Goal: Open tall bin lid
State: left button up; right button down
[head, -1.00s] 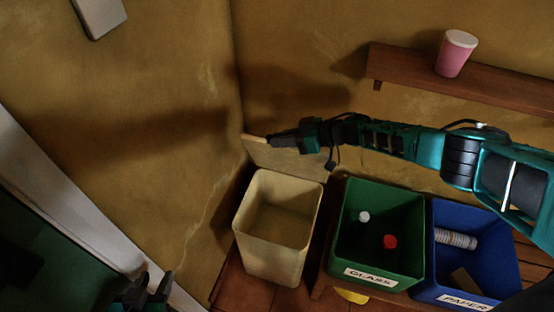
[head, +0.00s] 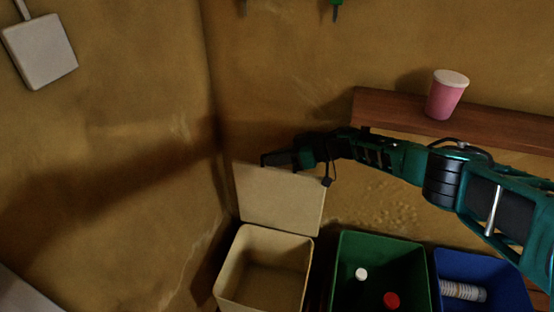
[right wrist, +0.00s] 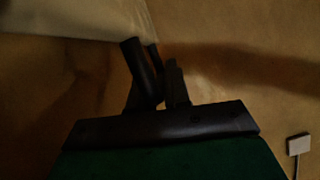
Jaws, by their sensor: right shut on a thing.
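The tall bin (head: 262,270) is cream-coloured and stands in the corner at the lower middle of the head view. Its lid (head: 280,200) stands raised, close to upright, at the back of the bin, and the bin's mouth is open. My right gripper (head: 268,160) is at the lid's top edge and is shut on it. In the right wrist view the dark fingers of my right gripper (right wrist: 155,65) reach up beside a pale surface that looks like the lid (right wrist: 70,20). My left gripper is out of view.
A green bin (head: 380,250) and a blue bin (head: 480,270) with items inside stand right of the tall bin. A wooden shelf (head: 400,117) with a pink cup (head: 446,95) is on the wall above. A grey wall plate (head: 40,50) is at upper left.

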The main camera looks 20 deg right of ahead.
jog(key=c, duration=1.2)
grip_release()
jog(key=shift+o, duration=0.2)
jog(key=shift+r, duration=0.1)
pick_arm(q)
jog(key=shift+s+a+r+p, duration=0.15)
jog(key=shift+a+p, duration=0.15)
jog(key=shift+p, duration=0.3)
pick_arm(e)
jog(key=s+d, duration=0.6)
jog(key=d, duration=0.5)
jog(key=shift+s+d+r, duration=0.15)
jog(key=shift+s+d, duration=0.05)
jog(key=shift+s, duration=0.05)
